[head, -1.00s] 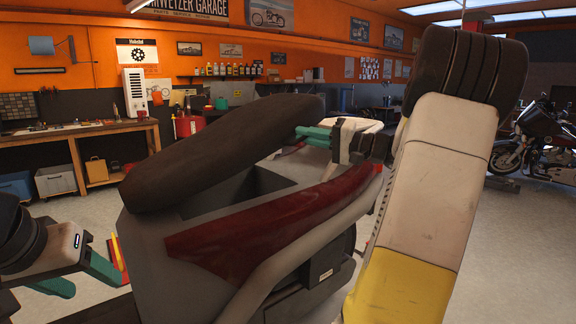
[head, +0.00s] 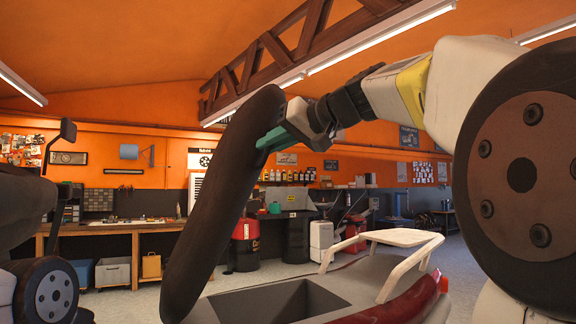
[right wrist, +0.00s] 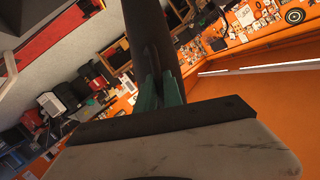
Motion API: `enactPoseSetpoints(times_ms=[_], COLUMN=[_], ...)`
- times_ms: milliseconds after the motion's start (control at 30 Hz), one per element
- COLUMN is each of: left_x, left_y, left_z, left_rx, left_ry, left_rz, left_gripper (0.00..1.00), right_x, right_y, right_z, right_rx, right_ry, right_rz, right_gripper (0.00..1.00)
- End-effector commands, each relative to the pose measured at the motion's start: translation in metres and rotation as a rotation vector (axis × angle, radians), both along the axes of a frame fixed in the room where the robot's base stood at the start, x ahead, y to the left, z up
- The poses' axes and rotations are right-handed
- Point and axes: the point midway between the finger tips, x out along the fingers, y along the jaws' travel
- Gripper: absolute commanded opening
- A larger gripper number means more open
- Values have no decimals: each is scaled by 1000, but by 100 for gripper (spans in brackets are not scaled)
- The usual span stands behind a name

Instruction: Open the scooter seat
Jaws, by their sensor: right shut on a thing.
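The dark scooter seat (head: 222,205) stands raised, close to upright and leaning slightly right at its top. Below it the open storage well (head: 285,302) shows in the grey scooter body (head: 372,276). My right gripper (head: 272,141), with green fingers, is shut on the seat's upper edge. In the right wrist view the green fingers (right wrist: 158,92) close on the dark seat (right wrist: 150,35). My left arm shows at the lower left edge, but its gripper is out of view.
A white rear rack (head: 405,238) and a red tail light (head: 443,284) are at the scooter's right end. A workbench (head: 125,227) stands behind on the left. Red and black drums (head: 246,245) stand by the back wall.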

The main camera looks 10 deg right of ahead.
Motion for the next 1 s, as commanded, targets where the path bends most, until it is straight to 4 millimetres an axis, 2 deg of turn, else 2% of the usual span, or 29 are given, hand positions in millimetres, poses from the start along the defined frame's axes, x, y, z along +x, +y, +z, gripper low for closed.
enactPoseSetpoints(times_ms=[100,233,700,733,833,1000], left_x=[0,0,0,0,0,0], left_y=[0,0,0,0,0,0], left_z=[0,0,0,0,0,0], left_rx=[0,0,0,0,0,0], left_ry=[0,0,0,0,0,0], left_rz=[0,0,0,0,0,0], left_gripper=[56,56,56,56,56,56], right_x=[-5,-8,-9,-9,-9,-9], right_y=[17,27,32,32,32,32], right_z=[6,9,10,10,10,10], right_rx=[-40,-66,-79,-80,-79,-79], right_ry=[-12,-16,-17,-16,-17,-19], right_rz=[2,1,-1,0,-1,-1], right_gripper=[0,0,0,13,32,32])
